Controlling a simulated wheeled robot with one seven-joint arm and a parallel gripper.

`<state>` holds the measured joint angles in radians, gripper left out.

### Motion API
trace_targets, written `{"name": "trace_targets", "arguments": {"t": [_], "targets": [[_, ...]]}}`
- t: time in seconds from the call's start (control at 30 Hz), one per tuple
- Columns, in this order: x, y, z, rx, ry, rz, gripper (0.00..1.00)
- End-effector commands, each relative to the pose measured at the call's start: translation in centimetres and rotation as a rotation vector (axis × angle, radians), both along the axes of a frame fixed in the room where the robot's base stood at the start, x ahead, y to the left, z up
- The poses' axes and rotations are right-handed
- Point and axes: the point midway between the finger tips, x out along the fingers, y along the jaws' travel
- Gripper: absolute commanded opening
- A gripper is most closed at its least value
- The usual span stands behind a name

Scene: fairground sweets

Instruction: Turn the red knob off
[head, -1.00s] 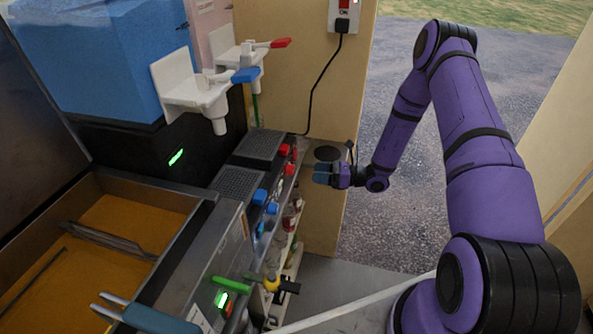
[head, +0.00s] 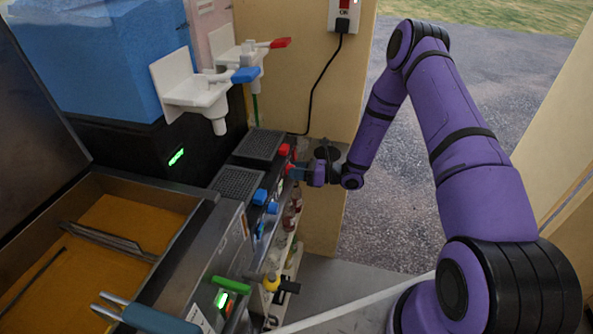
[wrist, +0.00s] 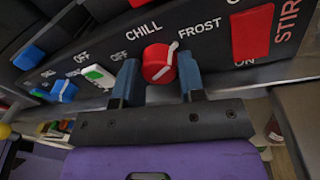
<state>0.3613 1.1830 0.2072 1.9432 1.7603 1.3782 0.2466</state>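The red knob (wrist: 158,64) is round, with a white pointer line, on a dark panel marked OFF, CHILL and FROST. Its line slants to the upper right, between CHILL and FROST. In the wrist view my gripper (wrist: 159,78) has its two blue fingers apart, one on each side of the knob. I see little gap beside the knob and cannot tell whether the fingers touch it. In the head view my gripper (head: 298,171) is at the far end of the machine's front panel, where it partly hides the knob.
A red STIR switch (wrist: 252,32) is close to the right finger. A white-and-green switch (wrist: 98,75) and a blue knob (wrist: 63,91) are to the left. Bottles (head: 291,218) stand on a shelf below the panel. A white dispenser (head: 190,88) stands above.

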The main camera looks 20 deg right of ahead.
Motion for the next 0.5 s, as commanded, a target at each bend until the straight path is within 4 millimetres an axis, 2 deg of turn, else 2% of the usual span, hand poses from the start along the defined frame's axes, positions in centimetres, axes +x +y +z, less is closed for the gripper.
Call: {"name": "trace_targets", "arguments": {"t": [0.03,0.1,0.5], "targets": [[-0.01,0.00,0.00,0.000,0.000,0.000,0.23],[-0.03,-0.01,0.01,0.000,0.000,0.001,0.14],[-0.02,-0.04,0.07,-0.039,-0.061,0.000,0.14]]}}
